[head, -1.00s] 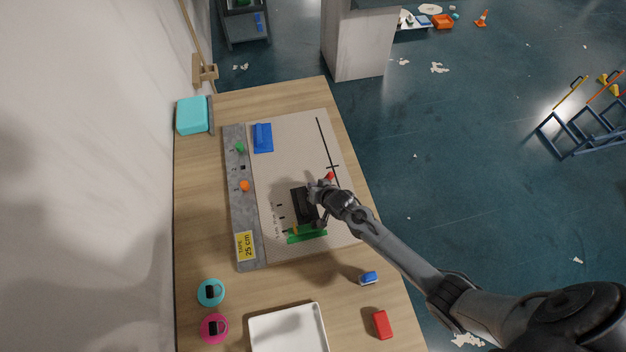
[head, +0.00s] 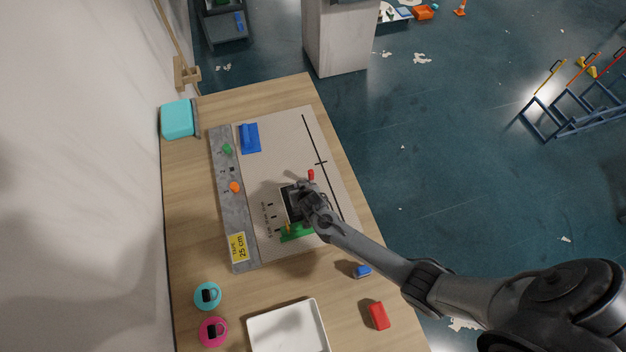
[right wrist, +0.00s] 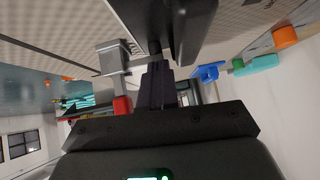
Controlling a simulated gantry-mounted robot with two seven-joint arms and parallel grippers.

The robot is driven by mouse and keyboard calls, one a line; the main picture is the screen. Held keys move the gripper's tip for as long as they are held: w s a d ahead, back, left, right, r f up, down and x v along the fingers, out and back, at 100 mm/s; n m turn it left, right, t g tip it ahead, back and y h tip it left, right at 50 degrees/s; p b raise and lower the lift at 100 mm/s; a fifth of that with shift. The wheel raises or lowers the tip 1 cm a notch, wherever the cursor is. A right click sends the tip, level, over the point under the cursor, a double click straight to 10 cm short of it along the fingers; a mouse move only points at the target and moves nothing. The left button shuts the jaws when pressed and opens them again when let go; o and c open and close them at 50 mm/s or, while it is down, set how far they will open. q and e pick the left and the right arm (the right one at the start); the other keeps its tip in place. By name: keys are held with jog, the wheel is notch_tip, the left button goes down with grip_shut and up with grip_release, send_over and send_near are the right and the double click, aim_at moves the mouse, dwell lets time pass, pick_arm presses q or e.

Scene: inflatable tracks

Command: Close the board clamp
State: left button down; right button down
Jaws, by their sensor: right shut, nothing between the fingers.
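The board (head: 278,180) lies on the wooden table. A black clamp plate (head: 292,205) sits at its lower middle, partly covered by my right gripper. A red-tipped handle (head: 311,174), apparently the clamp's, stands just beyond the gripper. My right gripper (head: 303,188) is shut and empty over the black plate, close to the red tip. In the right wrist view, the dark fingers (right wrist: 155,85) are together beside a grey metal bracket (right wrist: 113,60) and the red tip (right wrist: 122,105). Contact with the handle cannot be told. My left gripper is not in view.
A green piece (head: 297,232) lies near the clamp and a blue block (head: 250,138) at the board's far end. A grey strip (head: 224,210) runs along the left. A white tray (head: 255,330), a red block (head: 378,316) and a small blue block (head: 362,271) are nearer.

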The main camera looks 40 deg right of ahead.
jog(key=shift+r, duration=0.1)
jog(key=shift+r+p, duration=0.6)
jog(key=shift+p, duration=0.15)
jog(key=w+r+p+v, duration=0.1)
jog(key=p+v, duration=0.1)
jog(key=v, duration=1)
jog(key=shift+w, duration=0.2)
